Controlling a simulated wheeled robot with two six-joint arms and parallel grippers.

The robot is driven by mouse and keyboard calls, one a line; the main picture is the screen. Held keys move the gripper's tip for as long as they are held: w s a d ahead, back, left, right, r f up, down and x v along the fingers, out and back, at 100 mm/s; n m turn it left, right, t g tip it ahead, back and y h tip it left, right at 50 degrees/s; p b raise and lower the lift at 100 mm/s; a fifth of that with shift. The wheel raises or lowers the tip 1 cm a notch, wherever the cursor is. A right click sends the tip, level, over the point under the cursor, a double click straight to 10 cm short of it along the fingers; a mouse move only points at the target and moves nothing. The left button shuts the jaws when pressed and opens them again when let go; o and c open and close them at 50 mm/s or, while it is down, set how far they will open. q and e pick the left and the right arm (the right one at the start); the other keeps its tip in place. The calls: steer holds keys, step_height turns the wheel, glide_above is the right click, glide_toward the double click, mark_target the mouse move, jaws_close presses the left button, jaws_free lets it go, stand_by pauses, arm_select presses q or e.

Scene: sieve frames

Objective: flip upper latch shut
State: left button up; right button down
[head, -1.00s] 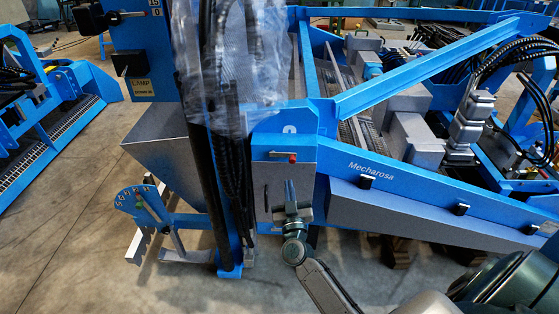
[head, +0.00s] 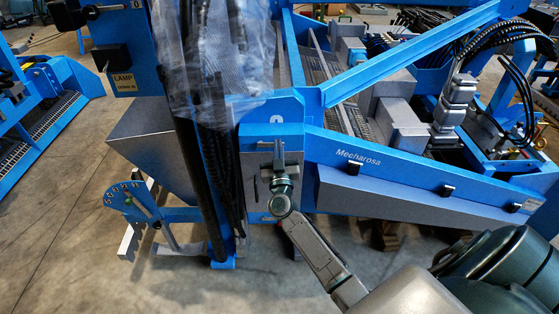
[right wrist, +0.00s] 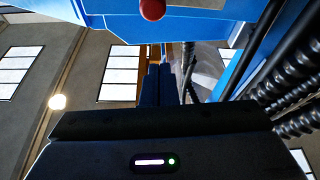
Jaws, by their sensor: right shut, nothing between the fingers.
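The upper latch is on the grey-and-blue panel (head: 259,160) at the front corner of the blue machine. In the head view my right gripper covers it. In the right wrist view its red knob (right wrist: 152,10) shows at the top edge, on the underside of a blue part. My right gripper (head: 279,146) is upright in front of the panel, fingertips up at the latch's height. Its fingers (right wrist: 160,82) are shut with nothing between them, pointing toward the blue part just below the knob in the picture. I cannot tell whether they touch the latch. My left gripper is out of view.
Black hoses (head: 228,165) under clear plastic wrap (head: 215,60) hang just left of the panel; they also run close on the right in the right wrist view (right wrist: 285,75). A dial plate (head: 130,197) stands lower left.

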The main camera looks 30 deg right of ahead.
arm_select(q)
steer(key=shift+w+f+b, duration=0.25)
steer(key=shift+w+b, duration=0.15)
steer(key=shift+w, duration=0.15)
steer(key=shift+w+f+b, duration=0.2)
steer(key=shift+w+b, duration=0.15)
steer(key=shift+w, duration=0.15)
arm_select(e)
steer(key=f, duration=0.1)
steer(key=w+d+f, duration=0.1)
steer(key=w+f, duration=0.1)
steer(key=shift+d, duration=0.35)
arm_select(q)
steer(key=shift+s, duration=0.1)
